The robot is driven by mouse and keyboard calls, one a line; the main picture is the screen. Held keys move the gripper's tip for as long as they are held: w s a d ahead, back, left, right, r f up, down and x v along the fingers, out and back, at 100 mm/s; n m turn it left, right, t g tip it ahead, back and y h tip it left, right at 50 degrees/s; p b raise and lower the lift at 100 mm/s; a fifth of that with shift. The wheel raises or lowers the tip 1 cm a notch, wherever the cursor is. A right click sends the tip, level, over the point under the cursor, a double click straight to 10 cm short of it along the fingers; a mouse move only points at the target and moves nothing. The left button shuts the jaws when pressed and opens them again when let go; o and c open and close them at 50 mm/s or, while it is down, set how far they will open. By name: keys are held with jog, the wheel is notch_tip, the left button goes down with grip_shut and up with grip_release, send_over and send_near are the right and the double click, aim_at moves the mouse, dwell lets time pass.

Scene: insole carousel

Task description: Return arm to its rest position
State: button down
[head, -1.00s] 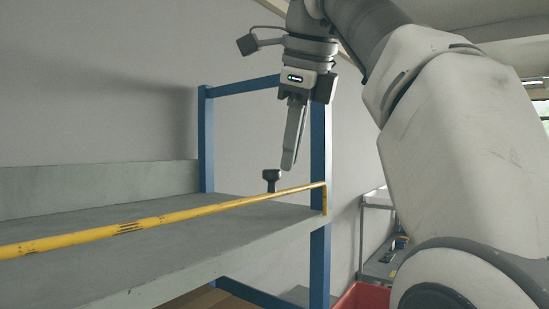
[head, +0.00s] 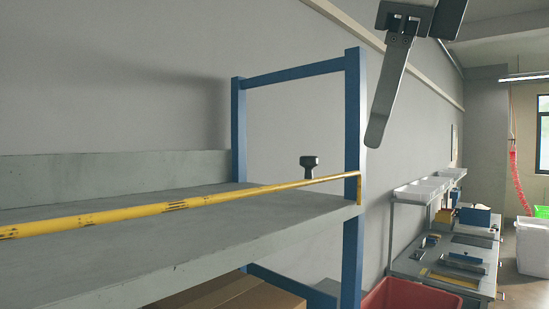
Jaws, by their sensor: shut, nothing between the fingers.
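My gripper (head: 377,138) hangs from the top of the head view, pointing down, with its fingers together and nothing between them. It is in front of the wall, just right of the shelf rack's blue post (head: 354,130) in the picture. Most of my arm is out of the frame. A small dark T-shaped object (head: 309,165) stands upright at the right end of the grey shelf (head: 120,222), apart from my gripper.
A yellow rail (head: 180,204) runs along the shelf's front edge. Cardboard (head: 225,293) lies below, and a red bin (head: 405,295) stands at the lower right. A workbench (head: 455,255) with several items is behind. The space around my gripper looks clear.

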notch_tip(320, 180, down, 46)
jog(key=s+d+n+b, duration=0.2)
jog(key=n+b, duration=0.4)
jog(key=n, duration=1.7)
jog(key=shift+n+h, duration=0.4)
jog(key=shift+d, duration=0.1)
